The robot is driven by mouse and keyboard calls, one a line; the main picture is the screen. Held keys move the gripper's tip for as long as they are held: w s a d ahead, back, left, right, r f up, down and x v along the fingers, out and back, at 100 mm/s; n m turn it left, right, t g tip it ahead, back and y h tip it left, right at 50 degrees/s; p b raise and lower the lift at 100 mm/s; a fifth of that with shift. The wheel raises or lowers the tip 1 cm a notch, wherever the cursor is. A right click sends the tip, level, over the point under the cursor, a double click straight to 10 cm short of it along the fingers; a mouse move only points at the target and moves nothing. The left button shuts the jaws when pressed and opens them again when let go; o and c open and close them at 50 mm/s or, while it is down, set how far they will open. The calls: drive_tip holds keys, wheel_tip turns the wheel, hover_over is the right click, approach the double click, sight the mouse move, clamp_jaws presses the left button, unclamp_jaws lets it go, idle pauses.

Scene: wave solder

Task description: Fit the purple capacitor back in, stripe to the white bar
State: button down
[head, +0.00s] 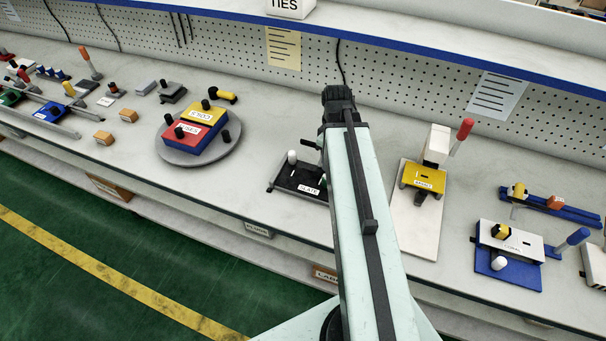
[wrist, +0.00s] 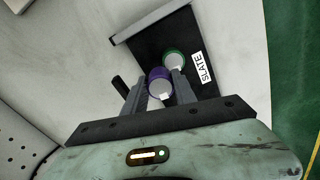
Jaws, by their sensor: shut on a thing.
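The purple capacitor (wrist: 157,75) is between the fingers of my gripper (wrist: 160,92) in the wrist view, with a pale grey end facing the camera. A small white patch shows at its lower edge; I cannot tell whether it is the stripe. The gripper is shut on it, over the black board labelled SLATE (wrist: 190,92). I cannot tell whether the capacitor touches the board. A green capacitor (wrist: 174,53) stands on the board close beside it. The board (head: 283,183) also shows in the head view, where my arm hides the capacitor. I cannot make out the white bar.
A grey rail (wrist: 152,22) runs along one board edge. A round grey turntable (head: 222,158) with red and yellow blocks is left; a yellow fixture (head: 424,176) is right.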

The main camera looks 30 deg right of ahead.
drive_tip(key=shift+n, duration=0.9)
drive_tip(key=shift+w+a, duration=1.1)
drive_tip(key=shift+a, duration=0.35)
drive_tip(key=shift+w+a, duration=1.05)
drive_tip(key=shift+a, duration=0.35)
drive_tip(key=shift+w+a, duration=1.1)
drive_tip(key=shift+a, duration=0.35)
drive_tip(key=shift+s, duration=0.15)
drive_tip(key=shift+s+d+m, duration=0.2)
drive_tip(key=shift+s+m, duration=0.2)
drive_tip(key=shift+s, duration=0.3)
drive_tip(key=shift+f, duration=0.1)
drive_tip(key=shift+f+b, duration=1.6)
drive_tip(key=shift+b, duration=0.1)
drive_tip(key=shift+f+b, duration=0.9)
